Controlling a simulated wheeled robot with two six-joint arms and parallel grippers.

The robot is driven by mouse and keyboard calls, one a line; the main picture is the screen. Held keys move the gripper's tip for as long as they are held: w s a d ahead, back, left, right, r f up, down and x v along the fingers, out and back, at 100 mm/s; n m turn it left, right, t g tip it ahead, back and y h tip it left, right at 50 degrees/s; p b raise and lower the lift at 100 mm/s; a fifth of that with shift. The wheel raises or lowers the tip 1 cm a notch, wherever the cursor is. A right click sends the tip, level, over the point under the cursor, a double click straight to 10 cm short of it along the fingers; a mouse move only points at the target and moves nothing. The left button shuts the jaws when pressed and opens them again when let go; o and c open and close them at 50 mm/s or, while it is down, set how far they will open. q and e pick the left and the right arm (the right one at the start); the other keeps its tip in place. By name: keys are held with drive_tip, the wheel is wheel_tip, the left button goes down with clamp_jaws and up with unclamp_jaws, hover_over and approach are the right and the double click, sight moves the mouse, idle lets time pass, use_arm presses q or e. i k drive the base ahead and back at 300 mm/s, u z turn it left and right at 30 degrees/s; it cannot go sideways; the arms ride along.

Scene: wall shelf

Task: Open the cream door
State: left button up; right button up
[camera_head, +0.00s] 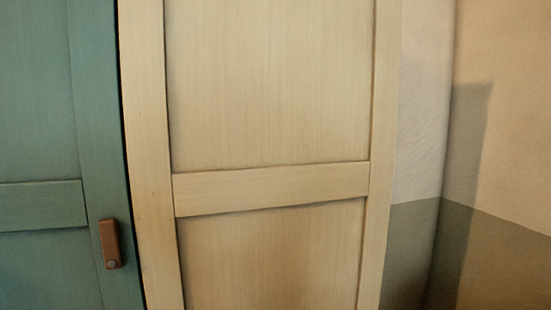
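The cream door (270,187) fills the middle of the head view. It is a tall wooden panel door with a horizontal rail across it. Its left edge stands beside the teal door, with a narrow dark gap between them. I see no handle on the visible part of the cream door. Its top and bottom run out of the picture. I cannot tell for sure whether it stands fully shut or slightly ajar. Neither of my grippers shows in this view.
A teal door (100,130) stands at the left, with a brown handle (110,244) near its right edge. At the right is a wall (505,110), cream above and grey-green below, with a corner and a dark shadow. No loose objects show.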

sight(261, 135)
drive_tip(key=z, duration=1.05)
drive_tip(key=k, duration=1.1)
drive_tip(key=u, duration=1.05)
